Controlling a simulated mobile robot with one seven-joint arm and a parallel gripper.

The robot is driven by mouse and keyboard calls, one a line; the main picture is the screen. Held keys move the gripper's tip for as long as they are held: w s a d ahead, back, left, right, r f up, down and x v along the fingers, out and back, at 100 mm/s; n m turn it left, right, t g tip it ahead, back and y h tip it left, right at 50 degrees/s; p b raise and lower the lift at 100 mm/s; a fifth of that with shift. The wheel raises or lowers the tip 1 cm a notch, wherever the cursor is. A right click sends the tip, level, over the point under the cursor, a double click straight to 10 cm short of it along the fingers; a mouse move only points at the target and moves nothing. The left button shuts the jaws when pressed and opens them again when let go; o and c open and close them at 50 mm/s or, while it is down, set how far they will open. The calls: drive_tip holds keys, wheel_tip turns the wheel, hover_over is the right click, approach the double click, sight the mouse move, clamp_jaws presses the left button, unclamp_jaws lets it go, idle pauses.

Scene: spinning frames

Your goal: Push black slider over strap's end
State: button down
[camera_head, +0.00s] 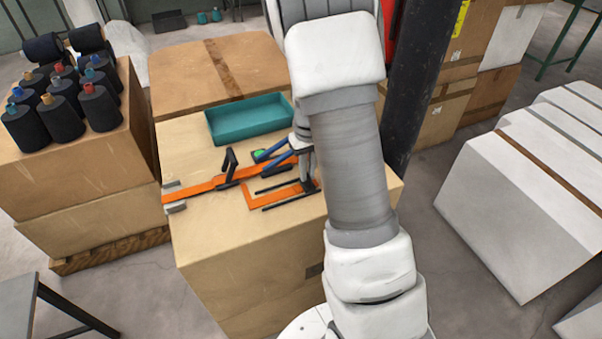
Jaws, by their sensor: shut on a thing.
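An orange strap (205,186) runs across the top of a cardboard box, from a grey clamp (176,207) at the left toward the right. Another orange strip (255,203) bends nearer the front edge, with thin black bars (290,200) along it. My gripper (307,184) points down at the right end of this strip, partly hidden by my arm. It is shut on a small dark piece, seemingly the black slider (312,186); its outline is hard to make out. I cannot tell whether the slider touches the strap's end.
A black upright lever (229,164) stands at the strap. Blue-handled tools (272,150) with a green spot lie behind it. A teal tray (249,119) is at the back. Black spools (62,108) fill the left box. The box top's front left is clear.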

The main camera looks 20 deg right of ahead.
drive_tip(key=shift+w+d+r, duration=0.1)
drive_tip(key=shift+d, duration=0.15)
drive_tip(key=c, duration=0.9)
unclamp_jaws()
wheel_tip(320, 180, up, 17)
drive_tip(key=p, duration=0.3)
drive_tip(key=shift+r, duration=0.15)
